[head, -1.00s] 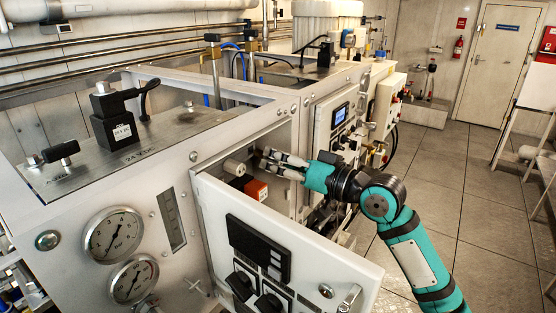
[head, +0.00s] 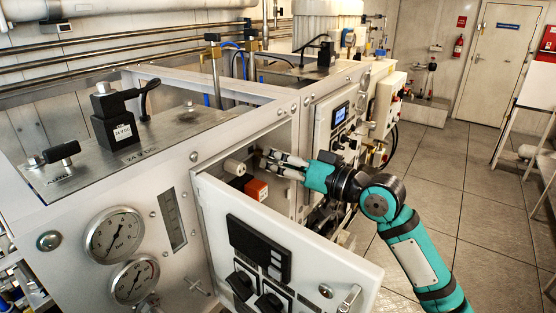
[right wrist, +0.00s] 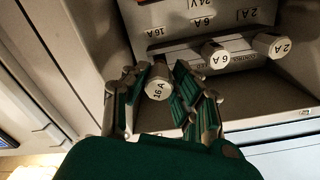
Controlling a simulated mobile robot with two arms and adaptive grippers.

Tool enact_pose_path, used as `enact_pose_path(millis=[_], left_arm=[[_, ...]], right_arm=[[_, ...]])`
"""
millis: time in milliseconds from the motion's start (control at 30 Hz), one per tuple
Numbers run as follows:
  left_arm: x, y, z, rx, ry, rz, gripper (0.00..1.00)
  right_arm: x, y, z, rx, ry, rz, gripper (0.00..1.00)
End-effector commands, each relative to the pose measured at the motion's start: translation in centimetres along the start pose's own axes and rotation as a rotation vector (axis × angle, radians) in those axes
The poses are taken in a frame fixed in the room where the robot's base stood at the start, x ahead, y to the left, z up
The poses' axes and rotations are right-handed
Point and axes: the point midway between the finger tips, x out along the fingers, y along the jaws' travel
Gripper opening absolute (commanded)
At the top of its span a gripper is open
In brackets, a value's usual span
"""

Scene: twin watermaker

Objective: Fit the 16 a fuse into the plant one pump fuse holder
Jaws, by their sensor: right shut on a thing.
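In the right wrist view, a pale round fuse marked 16 A (right wrist: 158,88) stands between the two fingers of my right gripper (right wrist: 160,92), which is shut on it. Its far end points at a light strip in the cabinet; I cannot tell whether it touches the strip. In the head view, my right gripper (head: 268,160) reaches into the open cabinet, and the fuse is too small to make out. I cannot identify the plant one pump fuse holder. My left gripper is not in view.
Fuses marked 6 A (right wrist: 213,53) and 2 A (right wrist: 270,45) sit right of the held one. A cream cylinder (head: 235,167) and an orange-red block (head: 256,190) are inside the cabinet. Its open door (head: 310,255) stands below my arm. Two gauges (head: 115,235) are on the left panel.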

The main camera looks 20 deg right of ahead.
Motion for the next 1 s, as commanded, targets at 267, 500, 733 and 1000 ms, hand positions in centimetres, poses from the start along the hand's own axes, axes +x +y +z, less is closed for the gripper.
enact_pose_path(millis=[267,500,733,1000], left_arm=[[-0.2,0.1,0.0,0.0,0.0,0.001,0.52],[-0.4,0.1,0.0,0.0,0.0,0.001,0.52],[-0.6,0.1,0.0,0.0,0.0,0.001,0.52],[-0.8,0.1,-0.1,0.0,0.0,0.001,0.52]], right_arm=[[0.0,0.0,0.0,0.0,0.0,0.0,0.0],[0.3,0.0,-0.1,0.001,0.0,0.0,0.0],[0.9,0.0,-0.1,0.001,0.0,-0.001,0.0],[1.5,0.0,-0.1,0.0,0.0,0.0,0.0]])
